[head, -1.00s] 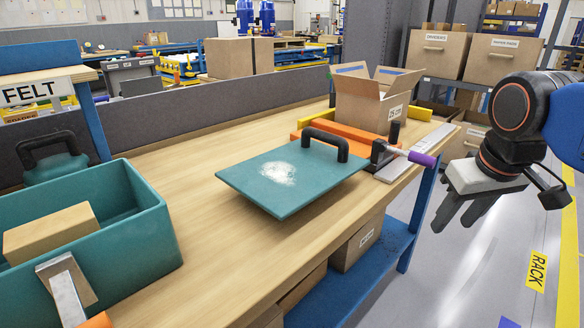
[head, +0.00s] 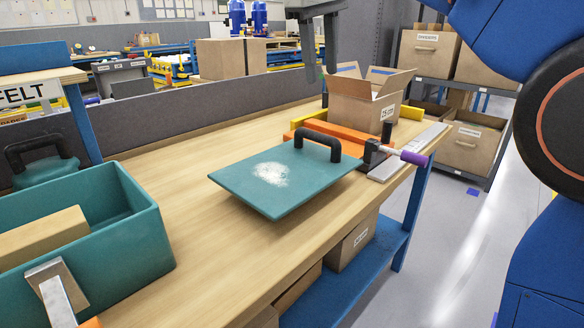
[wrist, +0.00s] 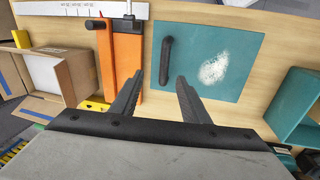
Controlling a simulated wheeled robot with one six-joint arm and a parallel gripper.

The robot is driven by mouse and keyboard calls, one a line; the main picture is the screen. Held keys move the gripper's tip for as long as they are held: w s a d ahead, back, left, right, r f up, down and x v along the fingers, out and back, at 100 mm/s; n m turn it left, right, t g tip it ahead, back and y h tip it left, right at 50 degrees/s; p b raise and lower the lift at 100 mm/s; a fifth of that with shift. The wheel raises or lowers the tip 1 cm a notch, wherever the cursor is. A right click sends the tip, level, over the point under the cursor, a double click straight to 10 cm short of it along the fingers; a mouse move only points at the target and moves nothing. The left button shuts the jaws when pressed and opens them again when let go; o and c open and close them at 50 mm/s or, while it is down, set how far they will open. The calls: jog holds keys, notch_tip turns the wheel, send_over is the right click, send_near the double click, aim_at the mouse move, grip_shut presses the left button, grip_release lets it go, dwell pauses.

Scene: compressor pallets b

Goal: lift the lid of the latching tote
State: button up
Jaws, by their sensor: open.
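A flat teal plate with a black handle and a white powdery patch (head: 245,192) lies over the bench in the head view. It also shows in the wrist view (wrist: 230,45). A teal open-topped tote (head: 125,245) stands at left, with a wooden block (head: 42,236) inside and a metal latch (head: 58,295) on its near side. A second teal piece with a black handle (head: 48,172) is behind the tote, partly hidden. My gripper (head: 320,74) is open and empty, above the far side of the bench, apart from the plate. In the wrist view its fingers (wrist: 158,82) point toward the handle's side.
An orange fixture (head: 345,138) and a clamp with a purple grip (head: 413,158) are beside the plate. An open cardboard box (head: 360,104) stands behind them. A grey partition (head: 220,97) runs along the back. Bare wood lies between tote and plate.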

jog(key=a, duration=0.3)
send_over(314, 132)
jog(key=a, duration=0.1)
notch_tip(314, 132, down, 11)
jog(key=shift+n, duration=0.3)
jog(key=shift+d+f, duration=0.25)
jog(key=shift+f, duration=1)
jog(key=shift+d+f, duration=0.25)
jog(key=shift+f, duration=0.95)
grip_shut()
